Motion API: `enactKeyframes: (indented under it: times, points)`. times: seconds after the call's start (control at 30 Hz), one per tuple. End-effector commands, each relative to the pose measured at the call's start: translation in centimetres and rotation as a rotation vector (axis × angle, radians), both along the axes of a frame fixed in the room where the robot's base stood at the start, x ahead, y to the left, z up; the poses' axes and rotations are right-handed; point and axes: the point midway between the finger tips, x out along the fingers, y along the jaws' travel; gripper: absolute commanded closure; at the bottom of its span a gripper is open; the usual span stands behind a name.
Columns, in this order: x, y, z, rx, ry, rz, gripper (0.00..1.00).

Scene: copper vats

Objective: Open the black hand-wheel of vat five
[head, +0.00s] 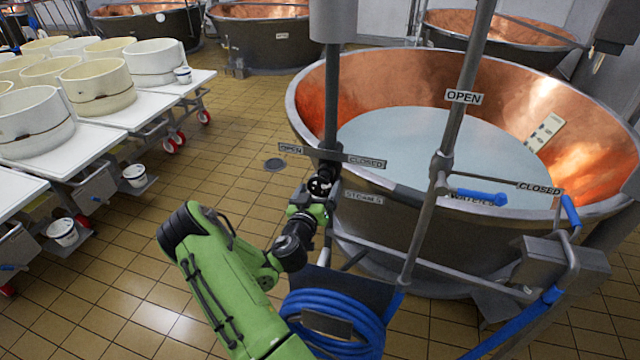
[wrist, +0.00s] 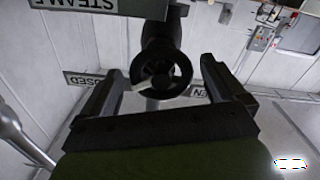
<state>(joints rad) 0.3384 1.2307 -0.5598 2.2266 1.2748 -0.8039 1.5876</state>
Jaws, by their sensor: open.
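The black hand-wheel (head: 320,185) is on the grey steam pipe at the near left rim of the big copper vat (head: 440,220). A "STEAM 5" plate (head: 363,198) is beside it. OPEN (head: 291,149) and CLOSED (head: 366,162) plates are just above the wheel. In the wrist view the wheel (wrist: 162,72) appears between the two fingers of my gripper (wrist: 160,78). The fingers are apart, with a visible gap on each side of the wheel. In the head view my gripper (head: 308,203) is right at the wheel. I cannot tell whether the fingers reach past its rim.
A second pipe with a blue lever (head: 480,198) marked "WATER 5" stands to the right. A coiled blue hose (head: 335,318) hangs below my gripper. White tables (head: 140,110) with tubs are at the left. Tiled floor (head: 235,130) is clear between.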

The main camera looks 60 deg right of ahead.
Motion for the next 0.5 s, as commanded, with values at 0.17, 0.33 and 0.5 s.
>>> enactKeyframes:
  times: [0.17, 0.33, 0.5]
  points:
    - [0.3, -1.7, 0.0, 0.002, 0.000, 0.002, 0.04]
    - [0.4, -1.8, -0.2, 0.003, 0.001, 0.002, 0.04]
    - [0.3, -1.7, -0.2, 0.002, 0.002, 0.002, 0.19]
